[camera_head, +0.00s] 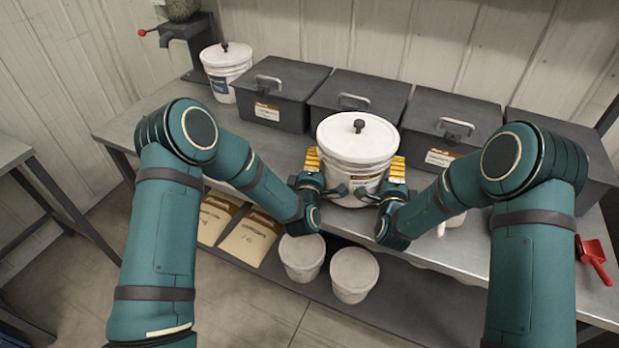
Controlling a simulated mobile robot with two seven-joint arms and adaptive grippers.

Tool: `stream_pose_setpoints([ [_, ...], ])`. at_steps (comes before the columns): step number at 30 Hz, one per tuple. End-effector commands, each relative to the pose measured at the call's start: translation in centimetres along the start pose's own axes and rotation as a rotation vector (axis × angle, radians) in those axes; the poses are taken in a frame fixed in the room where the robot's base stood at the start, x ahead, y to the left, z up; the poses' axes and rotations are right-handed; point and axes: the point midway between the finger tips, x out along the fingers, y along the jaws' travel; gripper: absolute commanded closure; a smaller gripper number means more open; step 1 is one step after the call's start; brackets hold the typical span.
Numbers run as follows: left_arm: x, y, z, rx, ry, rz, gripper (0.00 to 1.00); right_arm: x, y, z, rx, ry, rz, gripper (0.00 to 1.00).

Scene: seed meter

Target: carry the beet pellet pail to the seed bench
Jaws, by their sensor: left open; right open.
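A white lidded pail (357,145) with a dark knob and a brown-edged label stands upright on the metal bench (290,214). Its label is too small to read, so I cannot tell for sure that it is the beet pellet pail. My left gripper (338,190) is open at the pail's lower left side. My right gripper (371,196) is open at its lower right side. The fingers are close against the pail's front, and I cannot tell whether they touch it. A second white pail (226,72) with a blue label stands at the bench's far left end.
Several dark grey lidded bins (281,88) line the back of the bench. A red scoop (593,257) lies at the right. Labelled sacks (251,237) and two small white tubs (353,274) sit on the lower shelf. Another table (12,151) stands at the left, with open floor between.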

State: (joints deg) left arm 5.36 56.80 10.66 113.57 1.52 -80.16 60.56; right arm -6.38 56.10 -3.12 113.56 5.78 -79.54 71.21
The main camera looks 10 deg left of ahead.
Motion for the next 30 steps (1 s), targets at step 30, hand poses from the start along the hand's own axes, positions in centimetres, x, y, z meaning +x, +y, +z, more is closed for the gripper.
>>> stream_pose_setpoints([
  [30,-0.1,-0.2,-2.5,-0.004,-0.019,0.004,0.00,-0.1,0.2,-2.4,0.005,-0.019,-0.003,0.00],
])
